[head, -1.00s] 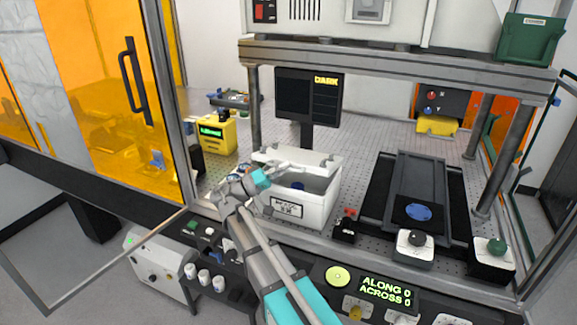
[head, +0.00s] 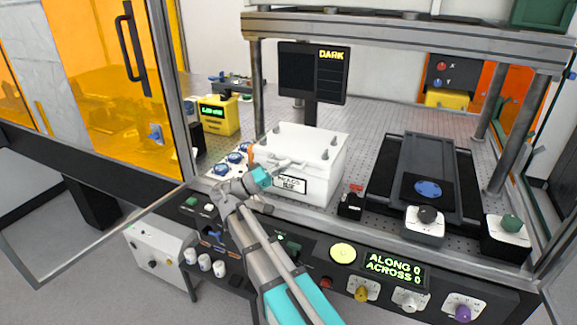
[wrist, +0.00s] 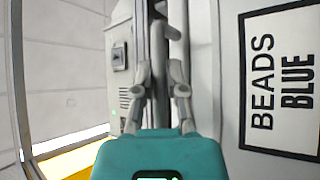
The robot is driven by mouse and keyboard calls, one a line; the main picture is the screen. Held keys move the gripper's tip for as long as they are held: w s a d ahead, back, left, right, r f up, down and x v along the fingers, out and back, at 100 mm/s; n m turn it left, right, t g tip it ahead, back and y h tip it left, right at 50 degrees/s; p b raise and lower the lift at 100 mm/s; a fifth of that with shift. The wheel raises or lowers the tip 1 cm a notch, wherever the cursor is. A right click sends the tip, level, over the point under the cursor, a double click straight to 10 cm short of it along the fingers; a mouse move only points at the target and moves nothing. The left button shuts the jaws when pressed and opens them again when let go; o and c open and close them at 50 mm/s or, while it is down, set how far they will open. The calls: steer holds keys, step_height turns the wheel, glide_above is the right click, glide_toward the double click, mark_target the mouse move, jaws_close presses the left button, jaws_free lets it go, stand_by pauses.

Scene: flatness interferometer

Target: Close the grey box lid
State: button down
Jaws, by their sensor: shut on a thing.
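The grey box (head: 325,183) stands on the perforated bench, with a label on its front that reads BEADS BLUE in the wrist view (wrist: 285,85). Its pale lid (head: 303,140) lies down over the top, with several small knobs on it; no gap shows from here. My gripper (head: 288,166) is at the front of the box near the lid's front edge. In the wrist view my gripper (wrist: 158,85) has its fingers closed around a grey bar-like handle (wrist: 176,45). The inside of the box is hidden.
A black red-topped switch (head: 351,203) stands close right of the box, then a dark slide stage (head: 430,165). Blue-topped pieces (head: 221,170) and a yellow instrument (head: 219,117) are to the left. A dark monitor (head: 312,75) stands behind. Frame posts flank the bench.

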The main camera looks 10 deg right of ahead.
steer(key=shift+s+d+f, duration=0.1)
steer(key=shift+s+f, duration=0.1)
steer(key=c, duration=1)
jaws_free()
steer(key=shift+o, duration=0.2)
steer(key=shift+w, duration=0.1)
